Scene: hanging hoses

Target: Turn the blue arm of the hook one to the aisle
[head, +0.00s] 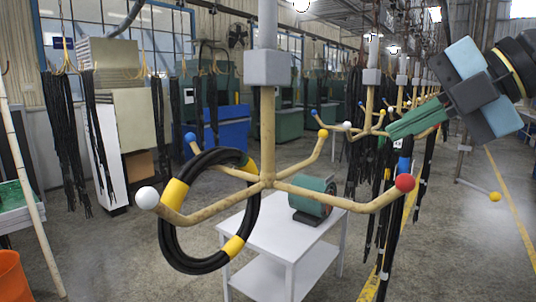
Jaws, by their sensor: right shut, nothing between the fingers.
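The nearest hook is a tan post (268,135) hanging from a grey block, with several arms spreading from its lower end. Its blue-tipped arm ends in a blue ball (190,137) and points to the back left. The white ball (147,197) is at front left, the yellow ball (323,133) at back right, the red ball (404,182) at front right. A black hose coil with yellow bands (196,265) hangs on the left side; I cannot tell exactly which arm bears it. My right gripper (393,134) is shut and empty, above the red ball, apart from the blue arm. My left gripper is out of view.
A white table (265,240) with a green motor-like drum (313,199) stands below the hook. More hooks with black hoses recede at right, beside the yellow-lined aisle floor (510,220). An orange bucket (12,278) is at lower left.

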